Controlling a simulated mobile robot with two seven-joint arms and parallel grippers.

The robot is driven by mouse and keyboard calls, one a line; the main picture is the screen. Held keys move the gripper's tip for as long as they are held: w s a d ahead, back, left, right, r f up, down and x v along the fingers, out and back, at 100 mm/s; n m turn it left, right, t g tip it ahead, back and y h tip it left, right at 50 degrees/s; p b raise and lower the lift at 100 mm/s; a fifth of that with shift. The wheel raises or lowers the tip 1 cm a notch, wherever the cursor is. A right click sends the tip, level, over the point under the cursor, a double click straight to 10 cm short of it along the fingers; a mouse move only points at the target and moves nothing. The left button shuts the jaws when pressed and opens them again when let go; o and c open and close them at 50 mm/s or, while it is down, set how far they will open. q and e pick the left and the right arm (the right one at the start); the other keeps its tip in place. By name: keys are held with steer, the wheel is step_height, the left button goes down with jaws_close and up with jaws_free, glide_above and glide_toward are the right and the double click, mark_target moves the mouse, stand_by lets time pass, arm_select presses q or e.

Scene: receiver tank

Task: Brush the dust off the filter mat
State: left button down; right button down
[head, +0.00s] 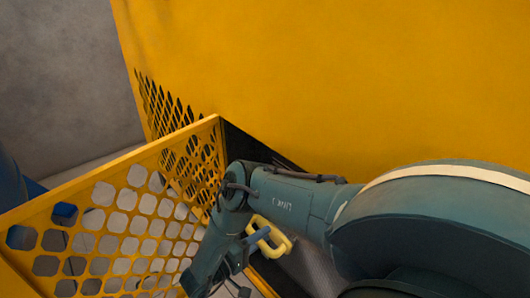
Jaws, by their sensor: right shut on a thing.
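My right arm reaches in from the right, and its dark teal links cross in front of the opening under the yellow housing. My right gripper (259,238) is at the lower middle, shut on a yellow loop-shaped handle (280,246). What the handle belongs to is hidden or too small to tell; I cannot make out any bristles. A dark grey surface (318,268) shows in the opening below my arm; it may be the filter mat, and any dust on it cannot be made out. My left gripper is not in view.
A yellow perforated panel (118,177) stands open to the left of my right arm, close to it. The large yellow housing (340,80) fills the top and right. A grey wall (70,70) is at the upper left. Something blue (12,190) shows at the left edge.

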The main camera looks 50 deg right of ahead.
steer(key=shift+w+d, duration=0.15)
steer(key=shift+w, duration=0.4)
steer(key=shift+w+a, duration=0.1)
steer(key=shift+a, duration=0.55)
steer(key=shift+w+a+p, duration=0.2)
steer(key=shift+a+p, duration=1.1)
steer(key=shift+a, duration=1.1)
